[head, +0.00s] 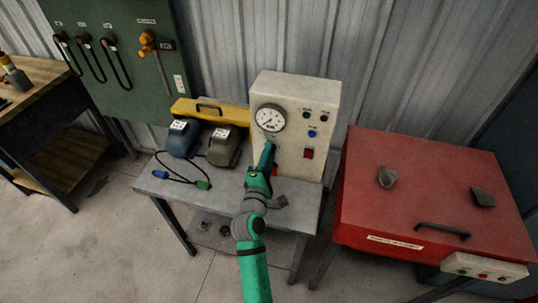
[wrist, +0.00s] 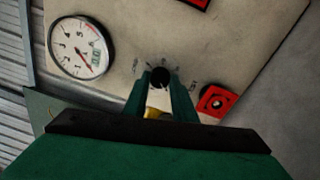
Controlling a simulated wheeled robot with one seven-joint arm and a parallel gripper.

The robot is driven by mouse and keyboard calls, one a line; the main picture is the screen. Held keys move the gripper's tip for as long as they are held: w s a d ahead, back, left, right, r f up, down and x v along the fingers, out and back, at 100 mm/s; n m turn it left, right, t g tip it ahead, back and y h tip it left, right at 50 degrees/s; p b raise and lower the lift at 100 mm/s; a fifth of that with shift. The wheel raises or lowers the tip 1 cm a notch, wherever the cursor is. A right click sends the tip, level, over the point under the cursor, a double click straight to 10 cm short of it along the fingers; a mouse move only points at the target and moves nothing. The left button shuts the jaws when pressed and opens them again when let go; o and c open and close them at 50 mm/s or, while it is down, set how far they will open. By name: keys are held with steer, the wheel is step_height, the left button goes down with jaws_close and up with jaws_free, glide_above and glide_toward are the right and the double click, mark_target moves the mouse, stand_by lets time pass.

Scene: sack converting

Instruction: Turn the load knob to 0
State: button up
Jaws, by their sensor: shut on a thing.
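The load knob (wrist: 159,77) is a small black round knob on the front of a beige control box (head: 322,98). Printed marks surround the knob, but I cannot read which one it points to. My gripper (head: 268,150) reaches up to the box front below the gauge. In the wrist view my gripper (wrist: 160,84) has one green finger on each side of the knob and is shut on it. In the head view the knob is hidden behind my gripper. A round white gauge (head: 270,118) is above the knob; it also shows in the wrist view (wrist: 80,47).
A red stop button (wrist: 214,100) sits close to the right of my fingers. Small lamps and a red switch (head: 308,154) are on the box's right side. Two dark rounded units (head: 222,150) and a cable stand left on the grey table (head: 190,200). A red chest (head: 430,190) is at right.

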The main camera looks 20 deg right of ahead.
steer(key=o, duration=1)
steer(key=shift+o, duration=0.2)
steer(key=v, duration=1)
steer(key=shift+s+a, duration=0.25)
steer(key=shift+s, duration=0.1)
steer(key=shift+f, duration=0.1)
steer(key=s+a+f+m+y, duration=0.2)
steer(key=s+a+f+y, duration=0.3)
steer(key=s, duration=0.4)
steer(key=s+a+f+m+y, duration=0.2)
steer(key=s+a+f, duration=0.4)
steer(key=s+f, duration=0.15)
steer(key=s+a+r+m+y, duration=0.1)
steer(key=s+r+m, duration=0.1)
steer(key=s+m, duration=0.3)
steer(key=s+a+r+m+y, duration=0.1)
steer(key=s+m, duration=0.4)
steer(key=s, duration=0.9)
steer(key=shift+s+a+r, duration=0.25)
steer(key=shift+a+r, duration=0.3)
steer(key=shift+r, duration=0.25)
